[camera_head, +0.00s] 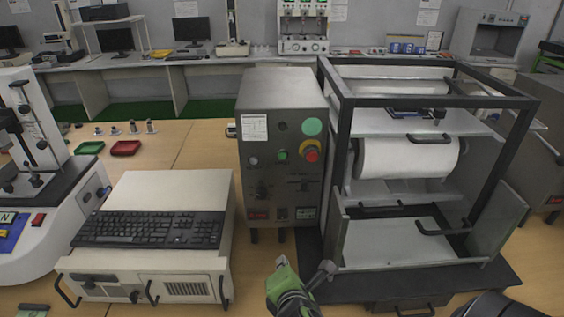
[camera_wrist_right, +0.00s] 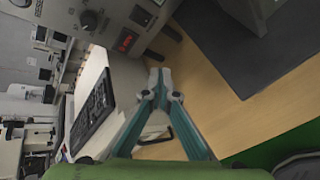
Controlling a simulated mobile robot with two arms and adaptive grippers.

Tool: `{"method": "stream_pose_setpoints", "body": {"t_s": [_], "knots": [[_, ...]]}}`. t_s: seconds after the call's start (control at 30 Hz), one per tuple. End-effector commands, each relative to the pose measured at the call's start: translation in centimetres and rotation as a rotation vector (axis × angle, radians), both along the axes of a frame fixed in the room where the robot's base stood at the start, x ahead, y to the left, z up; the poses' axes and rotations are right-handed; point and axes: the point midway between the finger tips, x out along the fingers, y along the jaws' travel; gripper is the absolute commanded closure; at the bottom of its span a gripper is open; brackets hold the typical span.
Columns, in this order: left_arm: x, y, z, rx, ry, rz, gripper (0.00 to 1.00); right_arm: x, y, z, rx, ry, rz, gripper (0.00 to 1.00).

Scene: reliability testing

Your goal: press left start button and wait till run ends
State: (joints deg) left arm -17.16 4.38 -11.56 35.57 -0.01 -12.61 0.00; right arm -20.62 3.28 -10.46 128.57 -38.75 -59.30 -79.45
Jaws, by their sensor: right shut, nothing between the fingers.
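The grey control box (camera_head: 283,85) stands upright left of a black-framed machine. Its front carries a small green button (camera_head: 282,155), a larger green round one (camera_head: 312,127) and a red knob on a yellow ring (camera_head: 311,152). I cannot tell which one is the left start button. My right gripper (camera_head: 281,263) is below and in front of the box, apart from it. In the right wrist view my right gripper (camera_wrist_right: 160,76) is shut and empty, with the lower panel (camera_wrist_right: 115,22) and a lit red display (camera_wrist_right: 126,40) beyond its tips. My left gripper is not in view.
A black keyboard (camera_head: 150,229) lies on a beige case (camera_head: 150,186) at left. The framed machine (camera_head: 335,85) with a white roll (camera_head: 408,159) stands at right. Red (camera_head: 126,148) and green (camera_head: 89,148) trays lie behind the case. Bare tabletop lies below the box.

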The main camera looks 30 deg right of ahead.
Motion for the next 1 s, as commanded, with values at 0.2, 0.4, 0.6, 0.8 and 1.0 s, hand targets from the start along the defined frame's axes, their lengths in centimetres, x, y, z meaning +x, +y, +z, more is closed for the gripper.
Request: {"method": "stream_pose_setpoints", "body": {"t_s": [0.2,0.4,0.6,0.8,1.0], "knots": [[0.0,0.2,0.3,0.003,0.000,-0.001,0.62,2.1,-1.3,8.2,-0.465,-0.010,0.134,1.00],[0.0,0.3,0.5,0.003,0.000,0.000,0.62,2.8,-2.0,14.4,-0.840,0.025,0.180,1.00],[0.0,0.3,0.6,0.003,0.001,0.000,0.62,2.8,-2.3,17.7,-1.047,0.064,0.185,1.00],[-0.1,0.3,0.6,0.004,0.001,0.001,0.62,2.8,-2.3,18.5,-1.096,0.076,0.186,1.00],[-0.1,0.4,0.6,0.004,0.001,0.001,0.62,2.8,-2.3,18.4,-1.094,0.075,0.186,1.00]]}}
